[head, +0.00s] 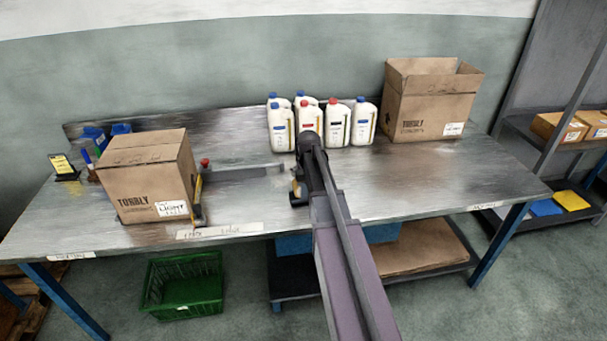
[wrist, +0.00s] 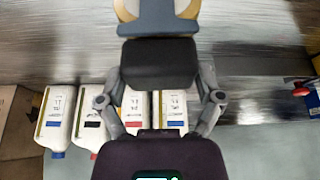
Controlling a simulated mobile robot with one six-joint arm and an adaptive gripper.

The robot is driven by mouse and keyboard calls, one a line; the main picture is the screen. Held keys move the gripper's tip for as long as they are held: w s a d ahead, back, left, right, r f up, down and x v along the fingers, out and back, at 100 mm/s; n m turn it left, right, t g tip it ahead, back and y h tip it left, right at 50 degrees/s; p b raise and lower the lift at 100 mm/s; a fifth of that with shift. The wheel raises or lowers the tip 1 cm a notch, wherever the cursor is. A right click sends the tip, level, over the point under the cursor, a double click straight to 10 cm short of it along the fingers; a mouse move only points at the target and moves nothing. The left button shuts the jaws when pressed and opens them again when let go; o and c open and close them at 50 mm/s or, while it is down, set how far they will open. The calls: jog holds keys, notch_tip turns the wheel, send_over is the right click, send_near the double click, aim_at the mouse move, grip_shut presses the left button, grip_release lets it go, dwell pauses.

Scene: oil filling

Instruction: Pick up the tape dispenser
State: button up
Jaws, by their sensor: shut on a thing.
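The tape dispenser (wrist: 157,62) is between the fingers of my gripper (wrist: 160,84) in the wrist view. It shows a dark block, a blue-grey plate and tan curved parts at the top edge, where it is cut off. My gripper is shut on it. In the head view my gripper (head: 298,192) is over the middle of the metal table, and a small yellowish part of the tape dispenser (head: 295,187) shows beside it. My arm hides much of it there. I cannot tell whether it touches the table.
Several white bottles (head: 336,125) stand behind my gripper. A closed carton (head: 150,190) is at left, with a black-and-yellow item (head: 198,203) beside it. An open carton (head: 432,108) is at right. The table (head: 440,180) is clear at front right. A green crate (head: 183,285) is below.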

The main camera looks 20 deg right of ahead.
jog(key=shift+r+p, duration=1.3)
jog(key=shift+r, duration=0.2)
jog(key=s+a, duration=0.1)
jog(key=s, duration=0.7)
jog(key=s+a+r+p, duration=0.1)
jog(key=s+a, duration=0.1)
jog(key=s, duration=0.5)
jog(key=shift+s+a+r, duration=0.2)
jog(key=shift+s+a, duration=0.05)
jog(key=shift+s, duration=0.1)
jog(key=o, duration=0.6)
jog(key=shift+c, duration=1.4)
